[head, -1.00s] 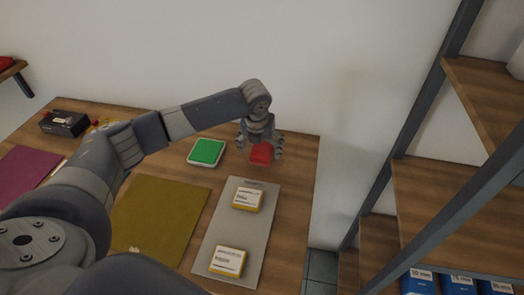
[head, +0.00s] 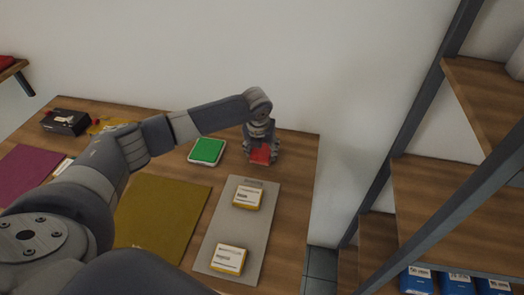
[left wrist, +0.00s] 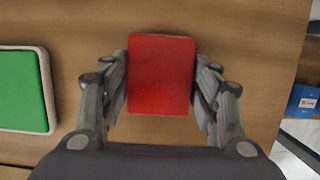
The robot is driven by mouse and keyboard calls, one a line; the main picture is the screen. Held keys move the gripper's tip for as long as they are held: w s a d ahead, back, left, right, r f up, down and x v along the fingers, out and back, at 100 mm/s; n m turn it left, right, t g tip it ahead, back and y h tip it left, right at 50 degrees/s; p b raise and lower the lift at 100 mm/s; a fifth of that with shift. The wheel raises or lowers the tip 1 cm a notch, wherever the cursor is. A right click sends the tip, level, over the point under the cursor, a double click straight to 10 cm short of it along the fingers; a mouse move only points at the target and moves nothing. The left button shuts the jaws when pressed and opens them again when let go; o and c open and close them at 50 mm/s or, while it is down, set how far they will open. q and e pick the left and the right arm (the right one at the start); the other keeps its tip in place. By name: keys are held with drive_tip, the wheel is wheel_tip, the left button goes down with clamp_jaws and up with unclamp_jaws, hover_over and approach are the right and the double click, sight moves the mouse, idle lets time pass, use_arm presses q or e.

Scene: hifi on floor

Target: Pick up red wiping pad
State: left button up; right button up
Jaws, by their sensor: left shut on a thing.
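The red wiping pad (head: 261,156) is at the far right part of the wooden table in the head view. It also shows in the left wrist view (left wrist: 161,75) as a red block between the two fingers. My left gripper (head: 260,152) points down over it and is shut on it, with one finger against each side. I cannot tell whether the pad is touching the table or slightly above it. My right gripper is not in view.
A green pad in a white tray (head: 206,151) lies just left of my gripper. A grey board (head: 233,225) with two white-and-yellow boxes lies nearer. An olive mat (head: 158,215) is to its left. A dark stair frame (head: 415,120) stands on the right.

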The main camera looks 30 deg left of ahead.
sight(264, 148)
use_arm(q)
drive_tip(key=v, duration=0.1)
drive_tip(key=b+v, duration=0.2)
drive_tip(key=shift+w+d+r, duration=0.2)
drive_tip(key=shift+w, duration=0.05)
drive_tip(key=s+d+b, duration=0.1)
drive_tip(key=s+d, duration=0.2)
drive_tip(key=d, duration=0.1)
drive_tip(key=s+d+r+b, duration=0.1)
drive_tip(key=s+d, duration=0.2)
drive_tip(key=d, duration=0.1)
drive_tip(key=s+d+b, duration=0.2)
drive_tip(key=s+d, duration=0.1)
drive_tip(key=d, duration=0.1)
drive_tip(key=shift+s+d+r, duration=0.1)
drive_tip(key=shift+s+r, duration=0.1)
drive_tip(key=shift+r, duration=0.15)
